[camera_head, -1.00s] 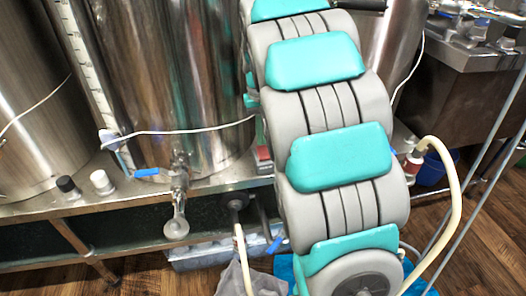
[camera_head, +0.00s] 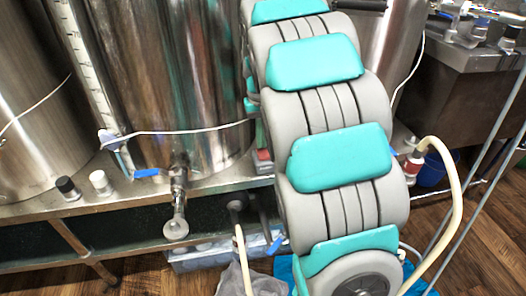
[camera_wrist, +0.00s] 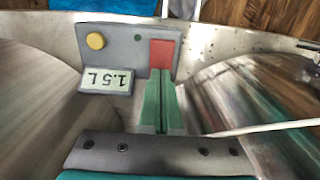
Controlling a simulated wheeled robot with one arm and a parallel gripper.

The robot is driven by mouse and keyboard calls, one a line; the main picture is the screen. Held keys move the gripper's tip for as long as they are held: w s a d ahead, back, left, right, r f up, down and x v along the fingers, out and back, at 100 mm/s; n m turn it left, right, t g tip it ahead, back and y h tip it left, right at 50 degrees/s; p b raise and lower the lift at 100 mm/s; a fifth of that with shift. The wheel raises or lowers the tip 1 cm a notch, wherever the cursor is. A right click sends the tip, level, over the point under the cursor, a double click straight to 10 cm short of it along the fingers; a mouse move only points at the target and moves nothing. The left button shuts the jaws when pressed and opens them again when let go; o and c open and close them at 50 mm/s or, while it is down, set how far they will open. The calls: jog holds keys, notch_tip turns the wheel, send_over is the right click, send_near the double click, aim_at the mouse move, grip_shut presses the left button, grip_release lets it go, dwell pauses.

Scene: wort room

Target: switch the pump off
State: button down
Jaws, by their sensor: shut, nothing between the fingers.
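A grey control panel (camera_wrist: 122,60) shows in the wrist view, upside down. It carries a red square switch (camera_wrist: 162,54), a round yellow button (camera_wrist: 95,41), a small green dot (camera_wrist: 138,37) and a display (camera_wrist: 106,79) reading 1.5 L. My gripper (camera_wrist: 161,78) is shut and empty. Its green fingertips point at the red switch and overlap its near edge in the picture. I cannot tell whether they touch it. In the head view my arm hides my gripper and most of the panel; only a bit of red shows beside the arm.
Steel vessels (camera_head: 165,80) stand on a metal stand (camera_head: 125,199), with a tap (camera_head: 178,195) in front. A pale hose (camera_head: 455,200) curves at the right. A white cable (camera_wrist: 270,127) runs close to my fingers. A steel sink unit (camera_head: 470,65) stands at the right.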

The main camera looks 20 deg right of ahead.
aim_at(262, 151)
jog(key=shift+r+p, duration=0.9)
jog(key=shift+r, duration=1.7)
jog(key=shift+s, duration=0.1)
jog(key=shift+s+a, duration=0.2)
jog(key=shift+s, duration=0.15)
jog(key=s+a+f, duration=0.2)
jog(key=s+a, duration=0.1)
jog(key=s, duration=0.8)
jog(key=s+a+f+n+g, duration=0.1)
jog(key=s+a, duration=0.3)
jog(key=s, duration=0.6)
jog(key=s+a+f+n, duration=0.1)
jog(key=s+a+f, duration=0.2)
jog(key=s, duration=0.8)
jog(key=shift+s+a+f+g, duration=0.2)
jog(key=shift+s+g, duration=0.1)
jog(key=shift+g, duration=0.1)
jog(key=shift+d, duration=0.2)
